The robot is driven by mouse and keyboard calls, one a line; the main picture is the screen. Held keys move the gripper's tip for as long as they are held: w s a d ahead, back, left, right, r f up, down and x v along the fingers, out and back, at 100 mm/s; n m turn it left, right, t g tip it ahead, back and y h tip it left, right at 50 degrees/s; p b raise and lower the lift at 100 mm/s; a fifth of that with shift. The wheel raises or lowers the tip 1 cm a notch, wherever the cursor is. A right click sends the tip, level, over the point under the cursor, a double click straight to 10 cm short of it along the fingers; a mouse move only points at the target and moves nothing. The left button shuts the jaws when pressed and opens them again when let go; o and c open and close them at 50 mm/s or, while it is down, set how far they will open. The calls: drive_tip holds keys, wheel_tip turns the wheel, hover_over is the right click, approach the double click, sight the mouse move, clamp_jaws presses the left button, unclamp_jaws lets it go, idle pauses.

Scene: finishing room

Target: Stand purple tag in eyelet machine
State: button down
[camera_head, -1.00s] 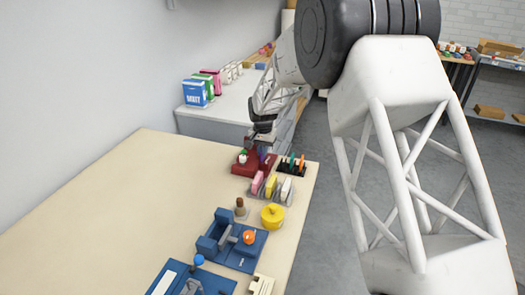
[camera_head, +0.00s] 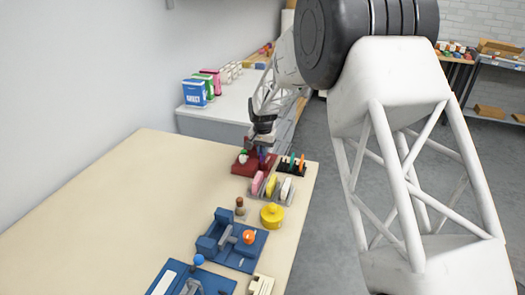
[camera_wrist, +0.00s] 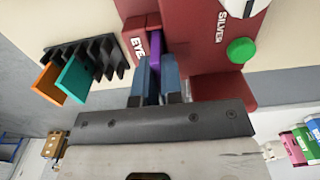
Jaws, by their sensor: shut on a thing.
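The purple tag (camera_wrist: 154,48) is held on edge between the two blue-grey fingers of my gripper (camera_wrist: 155,75) in the wrist view. The eyelet machine is dark red (camera_wrist: 205,50), with "EYE" and "SILVER" lettering and a green knob. The tag's far end lies between red parts of the machine, beside the "EYE" face. I cannot tell whether it touches the machine or how deep it sits. In the head view my gripper (camera_head: 263,139) is above the red machine (camera_head: 241,168) at the table's far end, and the tag is only a small purple patch.
A black rack (camera_wrist: 85,58) with an orange and a teal tag stands close beside the machine. A grey holder with pink, yellow and white pieces, a yellow pot (camera_head: 272,216) and blue machines (camera_head: 238,250) are nearer on the table. The table's left part is clear.

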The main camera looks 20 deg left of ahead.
drive_tip(key=shift+f, duration=0.45)
drive_tip(key=c, duration=1.5)
unclamp_jaws()
drive_tip(key=shift+c, duration=0.2)
drive_tip(key=shift+r, duration=0.1)
drive_tip(key=shift+r, duration=5.4)
